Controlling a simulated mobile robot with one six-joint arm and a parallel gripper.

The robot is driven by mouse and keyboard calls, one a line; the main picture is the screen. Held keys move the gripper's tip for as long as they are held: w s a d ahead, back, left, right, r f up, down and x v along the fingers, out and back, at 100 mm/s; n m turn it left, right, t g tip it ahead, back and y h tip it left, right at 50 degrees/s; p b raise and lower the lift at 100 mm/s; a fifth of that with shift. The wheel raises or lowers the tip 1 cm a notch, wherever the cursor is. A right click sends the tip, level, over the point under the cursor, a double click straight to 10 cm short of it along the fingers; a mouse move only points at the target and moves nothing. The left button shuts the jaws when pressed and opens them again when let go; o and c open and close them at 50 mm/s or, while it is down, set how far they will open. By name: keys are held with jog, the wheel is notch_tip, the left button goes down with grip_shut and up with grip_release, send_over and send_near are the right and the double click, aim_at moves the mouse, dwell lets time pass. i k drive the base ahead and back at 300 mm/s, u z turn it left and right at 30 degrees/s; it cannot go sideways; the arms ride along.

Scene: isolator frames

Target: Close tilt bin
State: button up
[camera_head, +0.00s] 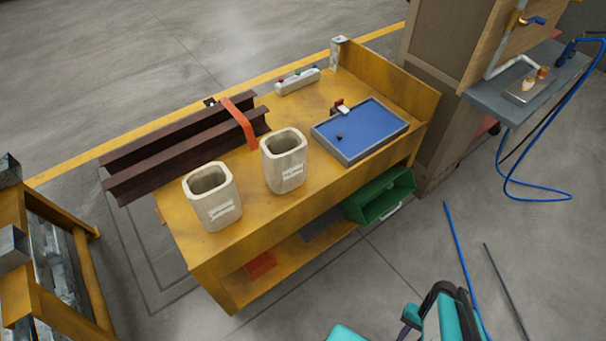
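The green tilt bin (382,197) hangs under the right end of the yellow workbench, below its top. It is tipped out, with its open mouth and part of its inside showing past the bench's front edge. A pale strip shows along its lower front edge. Teal and black links of my own arm show at the bottom right, apart from the bin. I cannot make out my gripper's fingers in this view.
The yellow workbench (238,255) holds two pale containers, a blue-lined tray (365,130) and dark steel beams (170,160) with an orange strap. A grey shelf (528,95) with a hanging blue hose stands right. Floor before the bin is clear; rods lie farther right.

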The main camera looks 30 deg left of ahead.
aim_at(367, 203)
jog(key=z, duration=0.3)
jog(key=k, duration=1.3)
jog(key=u, duration=1.3)
jog(key=i, duration=1)
